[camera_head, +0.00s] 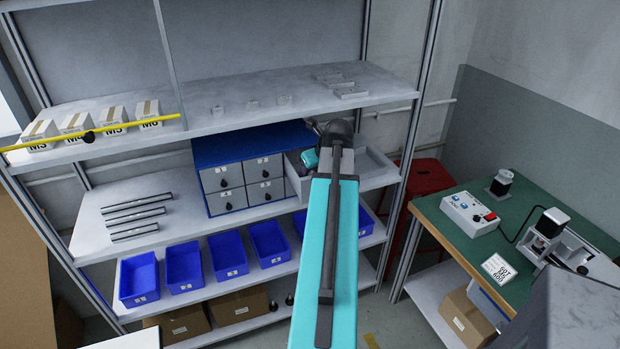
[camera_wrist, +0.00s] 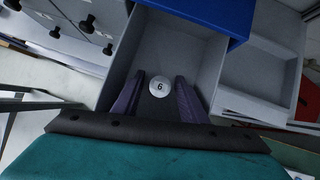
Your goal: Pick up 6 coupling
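A round, light-coloured piece marked "6" (camera_wrist: 159,88) lies on the floor of an open grey drawer (camera_wrist: 196,62) in the wrist view. My gripper (camera_wrist: 160,82) is open, its two dark fingers reaching into the drawer on either side of the piece, with a gap on both sides. In the head view my turquoise arm reaches to the right side of the blue drawer cabinet (camera_head: 232,143). The gripper (camera_head: 308,158) is small and partly covered there, and the piece is hidden.
The cabinet has closed grey drawers with dark knobs (camera_head: 224,183). A grey tray (camera_head: 372,168) is right of the open drawer. A shelf board (camera_head: 225,122) runs above, and blue bins (camera_head: 184,267) stand below. A green-topped workbench (camera_head: 470,245) and red stool (camera_head: 427,176) are at right.

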